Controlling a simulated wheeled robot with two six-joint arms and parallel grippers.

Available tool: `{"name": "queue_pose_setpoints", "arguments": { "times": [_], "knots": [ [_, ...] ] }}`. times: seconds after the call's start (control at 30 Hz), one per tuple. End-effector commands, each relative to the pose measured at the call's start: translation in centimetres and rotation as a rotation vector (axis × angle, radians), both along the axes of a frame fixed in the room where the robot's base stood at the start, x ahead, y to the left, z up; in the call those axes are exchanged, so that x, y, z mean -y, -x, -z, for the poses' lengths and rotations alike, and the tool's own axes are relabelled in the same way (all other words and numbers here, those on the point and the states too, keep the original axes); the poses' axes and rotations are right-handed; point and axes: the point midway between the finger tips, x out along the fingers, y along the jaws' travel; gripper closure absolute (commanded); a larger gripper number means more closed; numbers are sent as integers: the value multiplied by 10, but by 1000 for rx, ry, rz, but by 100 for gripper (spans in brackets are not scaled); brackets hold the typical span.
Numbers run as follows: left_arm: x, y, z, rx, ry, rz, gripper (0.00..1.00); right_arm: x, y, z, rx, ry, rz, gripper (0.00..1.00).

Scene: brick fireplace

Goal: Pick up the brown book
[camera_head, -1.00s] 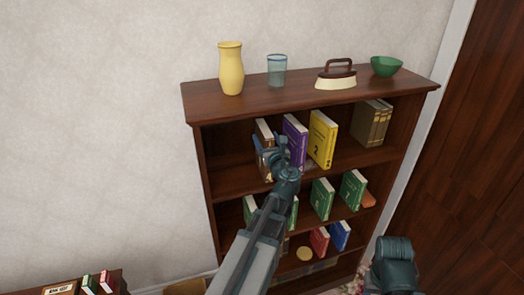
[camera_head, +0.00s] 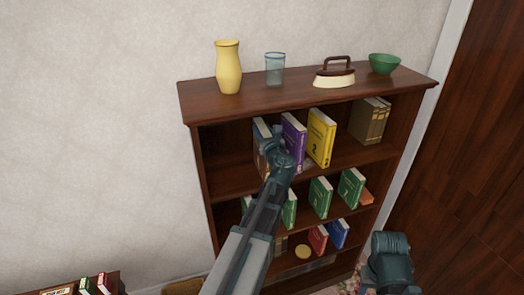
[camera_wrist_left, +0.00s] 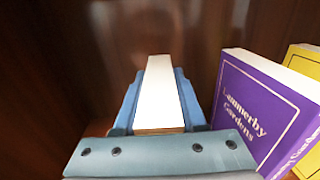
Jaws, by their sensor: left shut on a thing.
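The brown book (camera_wrist_left: 160,95) stands upright on the top shelf level, at the left end. In the left wrist view its white page edge points up, with a brownish near end, and bluish finger sides lie against it on both sides. My left gripper (camera_head: 270,138) is shut on it. The gripper hides much of the book in the head view. A purple book (camera_head: 293,135) stands just to its right, close to the gripper, and also shows in the left wrist view (camera_wrist_left: 262,115). Part of my right arm (camera_head: 389,262) shows at the lower right; its fingertips cannot be made out.
A yellow book (camera_head: 319,138) stands beyond the purple one, and brown volumes (camera_head: 370,121) further right. Green books (camera_head: 320,197) fill the shelf below. A yellow vase (camera_head: 229,68), glass (camera_head: 275,68), iron (camera_head: 334,74) and green bowl (camera_head: 384,64) stand on top.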

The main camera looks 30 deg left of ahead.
Motion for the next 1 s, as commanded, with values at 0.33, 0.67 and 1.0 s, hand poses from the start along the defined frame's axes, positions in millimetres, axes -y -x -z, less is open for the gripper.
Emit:
{"name": "queue_pose_setpoints", "arguments": {
  "times": [0.33, 0.67, 1.0],
  "knots": [
    [0, 0, 0, 0, 0, 0, 100, 0, 0, 0, 0, 0, 0, 50],
    [0, 0, 0, 0, 0, 0, 100, 0, 0, 0, 0, 0, 0, 50],
    [0, 0, 0, 0, 0, 0, 100, 0, 0, 0, 0, 0, 0, 50]
  ]
}}
